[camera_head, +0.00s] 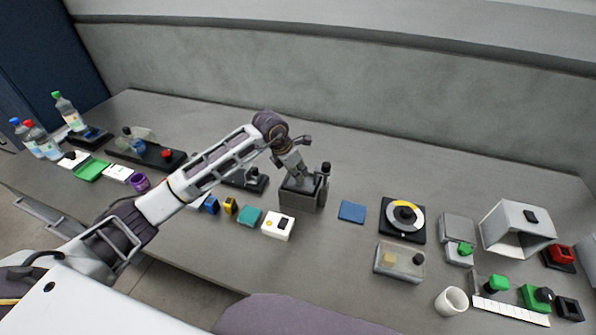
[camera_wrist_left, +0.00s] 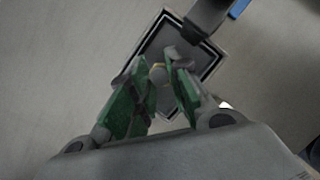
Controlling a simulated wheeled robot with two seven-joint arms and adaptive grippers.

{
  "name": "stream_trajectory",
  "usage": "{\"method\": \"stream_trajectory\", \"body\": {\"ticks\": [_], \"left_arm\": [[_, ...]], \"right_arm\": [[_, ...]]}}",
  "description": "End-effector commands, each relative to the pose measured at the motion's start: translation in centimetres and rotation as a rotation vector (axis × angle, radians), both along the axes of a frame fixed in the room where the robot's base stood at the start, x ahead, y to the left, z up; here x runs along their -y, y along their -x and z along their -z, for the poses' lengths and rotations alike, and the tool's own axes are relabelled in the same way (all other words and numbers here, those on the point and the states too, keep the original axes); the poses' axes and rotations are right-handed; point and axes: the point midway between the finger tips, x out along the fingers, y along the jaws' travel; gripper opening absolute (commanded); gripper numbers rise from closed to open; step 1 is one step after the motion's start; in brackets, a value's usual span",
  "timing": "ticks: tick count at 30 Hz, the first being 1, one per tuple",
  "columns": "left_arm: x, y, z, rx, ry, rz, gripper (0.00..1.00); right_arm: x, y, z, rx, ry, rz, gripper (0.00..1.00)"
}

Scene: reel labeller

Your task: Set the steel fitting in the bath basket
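My left gripper (camera_head: 297,178) reaches down at the bath (camera_head: 301,200), a dark grey box with a black-knobbed post at its right side. In the left wrist view the green-padded fingers of the gripper (camera_wrist_left: 158,76) close on a small, dull, pale piece, which appears to be the steel fitting (camera_wrist_left: 158,74). The bath's dark-rimmed opening (camera_wrist_left: 210,58) lies behind the fingertips. I cannot make out the basket or whether the fitting touches it. My right gripper is out of view.
A white box with a yellow mark (camera_head: 278,226) and a blue pad (camera_head: 352,212) lie near the bath. A dial device (camera_head: 403,218), a clear-lidded box (camera_head: 399,262) and a white cup (camera_head: 452,301) stand to the right. Bottles (camera_head: 68,112) stand far left.

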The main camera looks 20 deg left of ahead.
Motion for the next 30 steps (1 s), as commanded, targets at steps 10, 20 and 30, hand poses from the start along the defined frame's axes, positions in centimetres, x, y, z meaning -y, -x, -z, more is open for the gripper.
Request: {"method": "stream_trajectory", "body": {"ticks": [10, 20, 30], "left_arm": [[0.0, 0.0, 0.0, 0.000, 0.000, 0.000, 0.39], [0.0, 0.0, -0.4, -0.001, 0.001, 0.000, 0.39], [-1.1, 1.1, -4.1, 0.003, 0.000, 0.000, 0.39]], "right_arm": [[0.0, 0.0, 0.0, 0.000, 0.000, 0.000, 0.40], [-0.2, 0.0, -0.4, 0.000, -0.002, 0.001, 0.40], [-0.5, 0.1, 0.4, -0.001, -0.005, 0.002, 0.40]]}}
